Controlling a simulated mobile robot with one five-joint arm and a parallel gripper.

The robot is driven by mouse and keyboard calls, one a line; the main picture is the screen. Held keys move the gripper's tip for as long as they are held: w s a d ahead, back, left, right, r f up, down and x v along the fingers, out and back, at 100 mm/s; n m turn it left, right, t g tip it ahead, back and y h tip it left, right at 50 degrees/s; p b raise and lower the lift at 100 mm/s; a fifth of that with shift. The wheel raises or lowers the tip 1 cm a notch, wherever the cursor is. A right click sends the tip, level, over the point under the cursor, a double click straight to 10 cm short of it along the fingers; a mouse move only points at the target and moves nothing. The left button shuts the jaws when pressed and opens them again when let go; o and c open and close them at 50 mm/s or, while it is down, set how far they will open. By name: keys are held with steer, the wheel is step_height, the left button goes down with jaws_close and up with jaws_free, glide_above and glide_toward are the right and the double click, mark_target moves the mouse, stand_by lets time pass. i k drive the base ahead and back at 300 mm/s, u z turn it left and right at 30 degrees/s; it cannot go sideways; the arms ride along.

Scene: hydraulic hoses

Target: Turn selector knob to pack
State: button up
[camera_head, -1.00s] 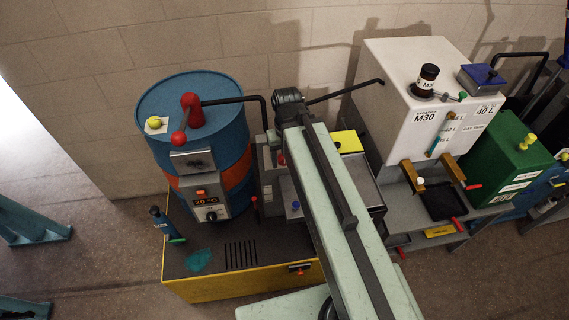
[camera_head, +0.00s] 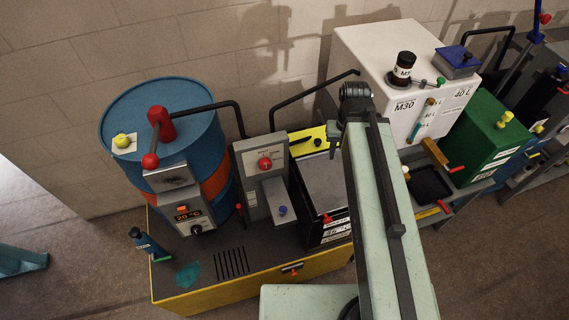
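The likely selector knob is a red round knob (camera_head: 264,163) on the upright face of a grey panel box (camera_head: 250,188), right of the blue drum. A light mark shows on the knob; the label above it is too small to read. My pale green arm rises from the lower right to a dark joint right of the panel. A dark part at its end, perhaps my gripper (camera_head: 334,138), hangs right of the knob and apart from it. Its fingers cannot be made out, and nothing held is visible.
A blue drum (camera_head: 160,95) with an orange band and a control box (camera_head: 195,215) stands left of the panel. A black open-topped bin (camera_head: 328,225) stands right of it. A white M30 tank (camera_head: 365,50) and a green tank (camera_head: 490,135) are farther right. Black hoses arch behind.

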mark_target(265, 165)
steer(key=z, duration=0.1)
steer(key=k, duration=1.75)
steer(key=u, duration=1.5)
steer(key=i, duration=1)
steer(key=z, duration=0.05)
